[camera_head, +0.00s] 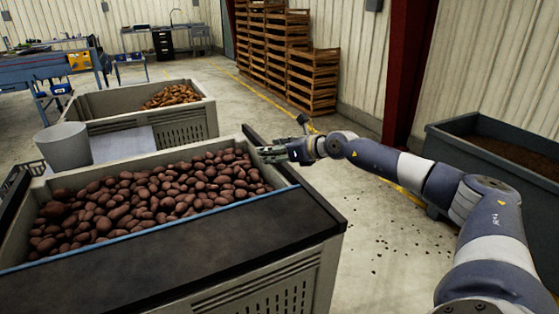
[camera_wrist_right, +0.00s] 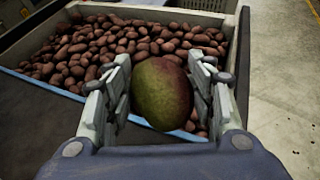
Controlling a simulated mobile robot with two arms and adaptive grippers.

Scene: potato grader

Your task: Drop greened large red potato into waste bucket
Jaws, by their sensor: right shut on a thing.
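The greened large red potato (camera_wrist_right: 161,94) shows in the right wrist view, green with a reddish-brown side. My right gripper (camera_wrist_right: 162,72) is shut on it, with a finger on each side. In the head view the right gripper (camera_head: 268,152) is at the right rim of the near potato crate, and I cannot make out the potato there. A grey bucket (camera_head: 65,148), which looks like the waste bucket, stands at the left behind that crate, far to the left of the gripper. Its inside is hidden. I do not see my left gripper.
The near crate (camera_head: 318,284) is full of red potatoes, with a dark ledge (camera_head: 190,252) along its front. Another crate (camera_head: 185,126) with brown potatoes stands behind. A grey bin of soil (camera_head: 502,178) is at the right. Wooden crates (camera_head: 313,80) are stacked at the back wall.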

